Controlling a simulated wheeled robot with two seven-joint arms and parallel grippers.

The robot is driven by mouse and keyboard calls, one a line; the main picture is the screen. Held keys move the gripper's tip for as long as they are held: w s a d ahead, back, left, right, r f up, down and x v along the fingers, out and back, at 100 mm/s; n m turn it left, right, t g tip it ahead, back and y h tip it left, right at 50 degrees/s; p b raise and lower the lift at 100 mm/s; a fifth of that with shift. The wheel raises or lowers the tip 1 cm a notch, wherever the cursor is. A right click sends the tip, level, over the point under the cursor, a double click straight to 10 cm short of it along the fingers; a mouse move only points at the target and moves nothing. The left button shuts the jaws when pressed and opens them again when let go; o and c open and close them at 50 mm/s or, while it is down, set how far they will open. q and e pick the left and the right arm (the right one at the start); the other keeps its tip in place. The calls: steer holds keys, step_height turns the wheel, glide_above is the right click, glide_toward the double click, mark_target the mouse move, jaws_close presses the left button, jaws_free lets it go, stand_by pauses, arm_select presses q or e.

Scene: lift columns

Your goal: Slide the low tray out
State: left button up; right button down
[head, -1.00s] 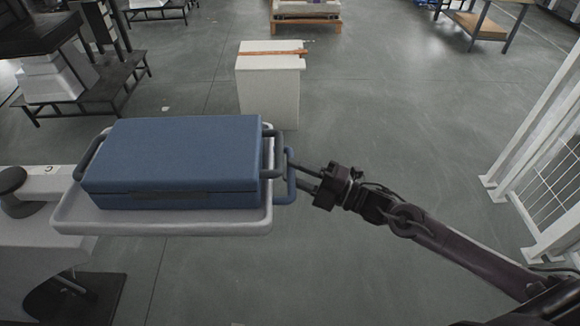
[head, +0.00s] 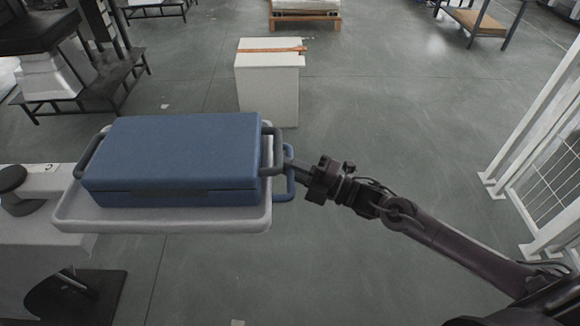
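A light grey tray (head: 160,226) is in the left half of the head view, held out at the end of a pale structure. A blue case (head: 180,152) with dark side handles lies on it. A blue loop handle (head: 290,185) sticks out at the right side of the tray. My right gripper (head: 297,169) reaches in from the right, and its fingertips are at this loop, close together across its upright bar. The fingertips partly overlap the loop and the case's dark handle. My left gripper is not in view.
A white box (head: 268,85) with an orange strip on top stands on the floor behind the tray. A white fence (head: 535,150) stands at the right. Dark stepped stands (head: 95,80) are at the upper left. The floor in the middle is clear.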

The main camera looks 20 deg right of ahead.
steer(key=s+d+p, duration=0.1)
steer(key=s+d, duration=0.3)
steer(key=d, duration=1)
steer(key=shift+s, duration=0.1)
steer(key=c, duration=1.4)
jaws_free()
steer(key=shift+a, duration=0.1)
steer(key=shift+o, duration=0.2)
steer(key=v, duration=0.7)
steer(key=shift+s+d, duration=0.2)
steer(key=shift+d, duration=0.15)
steer(key=shift+f, duration=0.1)
